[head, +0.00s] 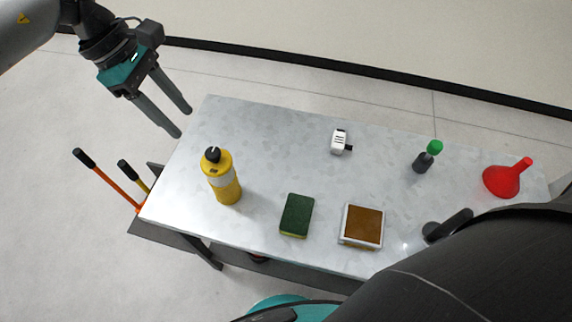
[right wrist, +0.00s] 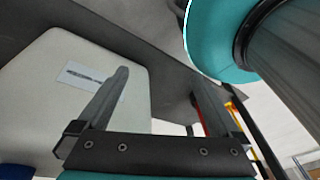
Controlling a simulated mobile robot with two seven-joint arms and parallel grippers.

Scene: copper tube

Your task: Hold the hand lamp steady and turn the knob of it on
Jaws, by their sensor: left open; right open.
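My left gripper (head: 181,122) is open and empty, beyond the table's far left corner, apart from the canister. My right gripper (right wrist: 157,78) shows in the right wrist view with its two fingers spread and nothing between them. The canister is not in that view.
On the table (head: 265,150) are a green sponge (head: 297,214), a brown-topped tray (head: 362,225), a small white device (head: 339,142), a green-tipped item (head: 428,155) and a red funnel (head: 503,180). My dark arm hides the lower right.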

